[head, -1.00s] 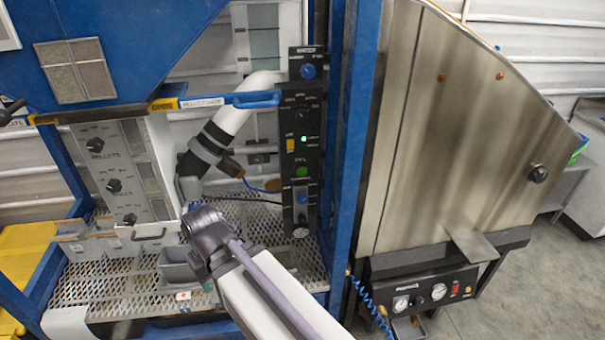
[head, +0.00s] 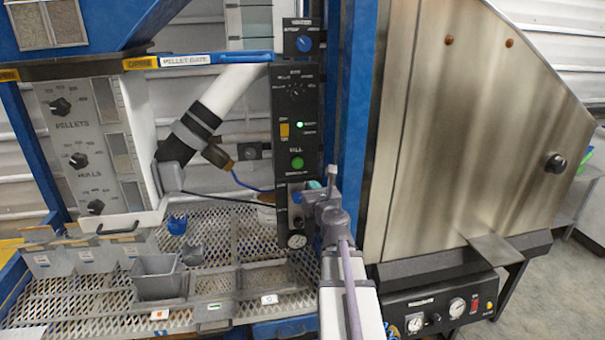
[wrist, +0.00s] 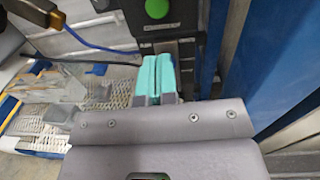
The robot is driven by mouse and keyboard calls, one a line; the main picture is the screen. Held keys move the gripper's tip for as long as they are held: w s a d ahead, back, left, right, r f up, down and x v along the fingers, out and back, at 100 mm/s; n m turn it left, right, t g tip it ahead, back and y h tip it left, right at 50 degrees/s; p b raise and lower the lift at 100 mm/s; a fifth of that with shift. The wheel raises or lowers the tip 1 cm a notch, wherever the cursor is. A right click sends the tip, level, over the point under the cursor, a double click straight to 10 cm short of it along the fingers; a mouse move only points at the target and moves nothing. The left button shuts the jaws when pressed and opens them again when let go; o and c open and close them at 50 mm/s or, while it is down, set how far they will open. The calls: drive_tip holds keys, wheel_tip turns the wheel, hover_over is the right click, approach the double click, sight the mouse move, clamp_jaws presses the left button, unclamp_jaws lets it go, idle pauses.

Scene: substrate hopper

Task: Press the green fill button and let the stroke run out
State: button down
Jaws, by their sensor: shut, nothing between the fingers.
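The green fill button (head: 297,163) is a round green knob on the lower half of the tall black control panel (head: 285,120), under the word FILL. It also shows at the top of the wrist view (wrist: 157,8). My gripper (head: 316,186) is in front of the panel's lower part, just below and right of the button. In the wrist view my gripper's teal fingertips (wrist: 153,62) are shut together with nothing between them. They point toward the panel, below the button in the picture and apart from it.
A yellow switch (head: 284,130) and blue knob (head: 303,43) are higher on the panel, a gauge (head: 296,240) below. A blue post (head: 355,120) and steel hopper (head: 470,130) stand right. Grey bins (head: 158,277) sit on the mesh shelf (head: 95,312) at left.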

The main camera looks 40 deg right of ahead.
sight(299, 164)
idle(0.3)
drive_tip(key=x, duration=1.4)
drive_tip(key=shift+w+a, duration=0.1)
drive_tip(key=shift+a, duration=0.05)
